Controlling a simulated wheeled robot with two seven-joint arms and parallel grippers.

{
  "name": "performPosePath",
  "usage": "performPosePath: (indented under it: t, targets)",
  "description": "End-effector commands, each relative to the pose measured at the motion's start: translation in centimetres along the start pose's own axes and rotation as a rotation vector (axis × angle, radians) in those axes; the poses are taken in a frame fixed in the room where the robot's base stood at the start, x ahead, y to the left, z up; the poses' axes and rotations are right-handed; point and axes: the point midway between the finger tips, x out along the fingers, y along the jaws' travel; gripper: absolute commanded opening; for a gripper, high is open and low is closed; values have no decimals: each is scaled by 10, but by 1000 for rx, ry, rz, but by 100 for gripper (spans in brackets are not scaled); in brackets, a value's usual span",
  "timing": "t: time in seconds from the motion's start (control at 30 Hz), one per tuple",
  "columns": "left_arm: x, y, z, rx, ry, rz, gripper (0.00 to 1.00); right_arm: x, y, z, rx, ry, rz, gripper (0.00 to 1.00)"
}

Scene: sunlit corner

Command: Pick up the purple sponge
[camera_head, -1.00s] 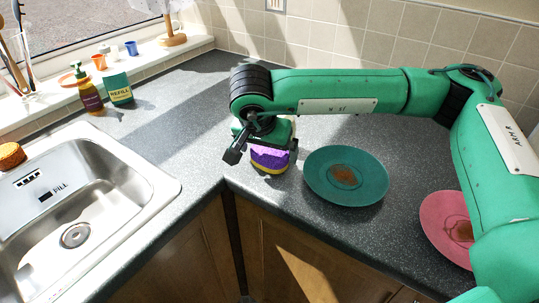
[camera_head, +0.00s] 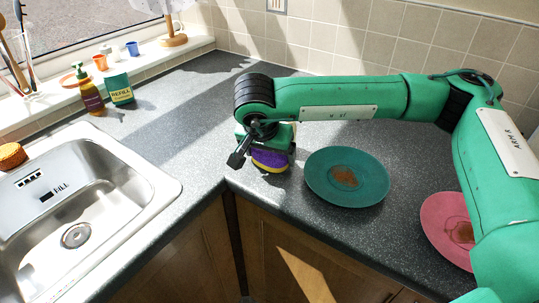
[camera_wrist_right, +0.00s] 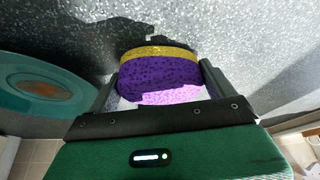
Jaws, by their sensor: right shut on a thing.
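The purple sponge (camera_head: 270,159) has a yellow layer along its lower edge. It is at the counter corner, left of the teal plate. My right gripper (camera_head: 268,150) is over it from above and shut on it. In the right wrist view the sponge (camera_wrist_right: 160,75) sits between the two fingers of my right gripper (camera_wrist_right: 158,84), one on each side. I cannot tell whether the sponge touches the counter. My left gripper is not in view.
A teal plate (camera_head: 318,187) with a brown stain lies right of the sponge, and a stained pink plate (camera_head: 436,238) lies farther right. A steel sink (camera_head: 160,190) is at left. A soap bottle (camera_head: 91,97) and a refill pack (camera_head: 119,92) stand behind it. The back counter is clear.

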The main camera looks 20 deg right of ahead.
Motion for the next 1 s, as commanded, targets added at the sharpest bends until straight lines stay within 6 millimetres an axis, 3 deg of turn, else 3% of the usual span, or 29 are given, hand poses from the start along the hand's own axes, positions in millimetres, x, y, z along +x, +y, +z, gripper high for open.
performPosePath:
  t: [0.07,0.17,0.7,1.0]
  targets:
    - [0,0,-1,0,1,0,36,-7,-1,-3,2,2,-2,64]
    - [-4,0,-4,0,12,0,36,-13,-1,11,-4,0,-1,64]
    - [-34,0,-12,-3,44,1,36,-63,-1,133,-4,1,-2,64]
    - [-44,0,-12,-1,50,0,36,-76,0,161,-1,1,0,64]
